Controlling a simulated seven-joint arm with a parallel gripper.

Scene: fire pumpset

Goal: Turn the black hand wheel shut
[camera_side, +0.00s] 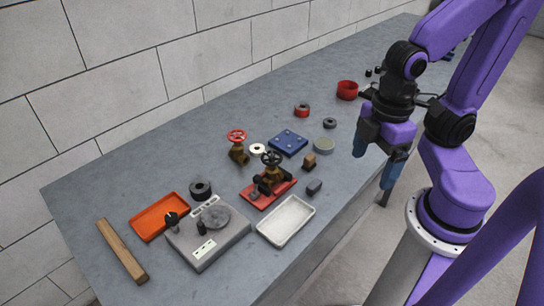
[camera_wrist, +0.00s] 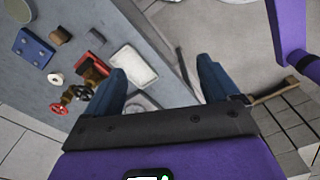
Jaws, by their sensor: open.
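The black hand wheel (camera_side: 271,158) tops a brass-coloured valve that stands upright on a red base plate (camera_side: 283,190) near the middle of the bench. In the wrist view the black hand wheel (camera_wrist: 82,91) shows at the left, partly beside the left finger, with the red plate (camera_wrist: 96,66) next to it. My gripper (camera_side: 378,163) is open and empty, with blue fingers, to the right of the valve near the bench's front edge. It is well apart from the wheel. In the wrist view its fingers (camera_wrist: 168,85) point at the bench edge and the floor.
A second valve with a red wheel (camera_side: 237,136) stands behind left. A white tray (camera_side: 268,236), a grey scale (camera_side: 185,242), an orange tray (camera_side: 147,229) and a wooden bar (camera_side: 121,251) lie nearer. A blue plate (camera_side: 288,142), small block (camera_side: 309,161) and rings surround the valve.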

